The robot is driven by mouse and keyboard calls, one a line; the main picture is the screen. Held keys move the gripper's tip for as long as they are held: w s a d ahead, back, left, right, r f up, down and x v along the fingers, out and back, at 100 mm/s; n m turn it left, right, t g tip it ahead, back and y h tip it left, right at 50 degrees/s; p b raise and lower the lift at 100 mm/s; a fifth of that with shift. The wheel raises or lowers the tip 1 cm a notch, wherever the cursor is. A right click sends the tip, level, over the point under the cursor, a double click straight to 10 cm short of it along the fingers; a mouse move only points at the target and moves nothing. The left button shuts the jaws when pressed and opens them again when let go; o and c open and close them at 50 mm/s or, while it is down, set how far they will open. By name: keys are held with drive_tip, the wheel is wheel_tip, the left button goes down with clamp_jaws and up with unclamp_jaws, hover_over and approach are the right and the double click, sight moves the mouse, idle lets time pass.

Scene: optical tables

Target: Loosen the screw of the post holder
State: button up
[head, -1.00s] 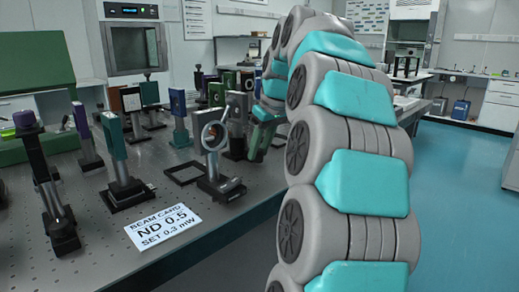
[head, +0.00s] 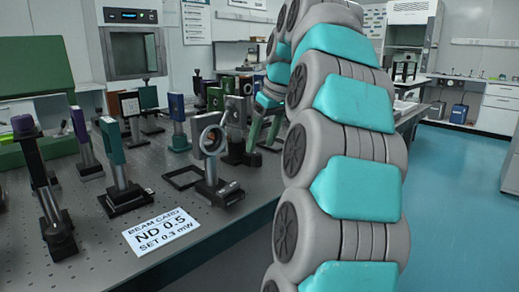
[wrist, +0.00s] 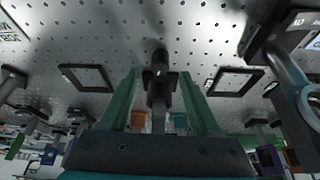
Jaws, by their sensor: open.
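My gripper (wrist: 159,76) is open in the wrist view, its two green fingers on either side of a dark post holder (wrist: 158,92). The post holder stands near the middle between the fingers, with a visible gap on each side. A small dark collar with a light spot sits on it; I cannot tell for sure whether this is the screw. In the head view my gripper (head: 262,145) points down over the optical table, behind the ring mount (head: 211,140). Which post holder it is at is hard to tell there.
The perforated table (head: 95,232) carries several posts with mounts, including a green one (head: 112,145) and a purple-topped one (head: 24,125). A beam card (head: 160,231) lies at the front. A flat black frame (head: 184,177) lies left of the ring mount. The aisle at right is clear.

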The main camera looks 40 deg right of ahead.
drive_tip(key=shift+p+v, duration=0.45)
drive_tip(key=shift+v, duration=1.35)
